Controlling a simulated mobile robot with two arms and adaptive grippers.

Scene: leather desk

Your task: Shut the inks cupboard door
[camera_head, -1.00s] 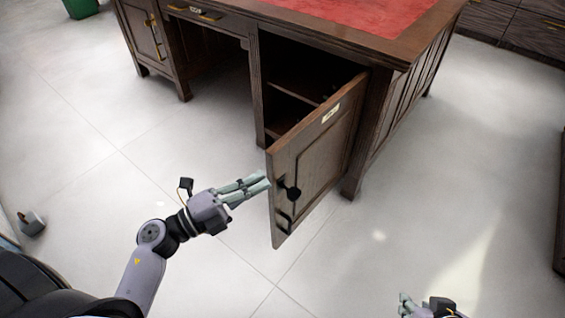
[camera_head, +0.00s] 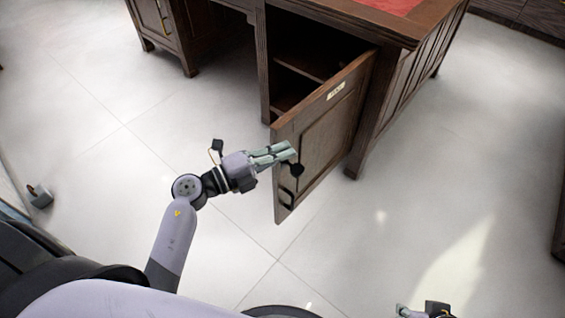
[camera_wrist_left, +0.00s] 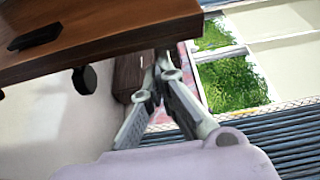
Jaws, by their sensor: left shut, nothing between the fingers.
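The inks cupboard door (camera_head: 322,140) is dark wood with a small pale label near its top. It stands swung out from the desk pedestal, whose dark opening shows a shelf. A black knob (camera_head: 296,169) and a handle (camera_head: 286,197) are on its outer face. My left gripper (camera_head: 293,152) is shut and empty; its fingers overlap the door near the free edge, by the knob. In the left wrist view the fingers (camera_wrist_left: 158,78) are close beside the door (camera_wrist_left: 100,35); contact cannot be told. My right gripper (camera_head: 402,311) is partly visible at the bottom edge; its jaws are unclear.
The wooden desk (camera_head: 410,25) has a red leather top (camera_head: 395,5) and a second pedestal (camera_head: 165,35) at the left. The pale tiled floor (camera_head: 440,190) is clear to the right of the door. Dark cabinets (camera_head: 520,20) stand at the back right.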

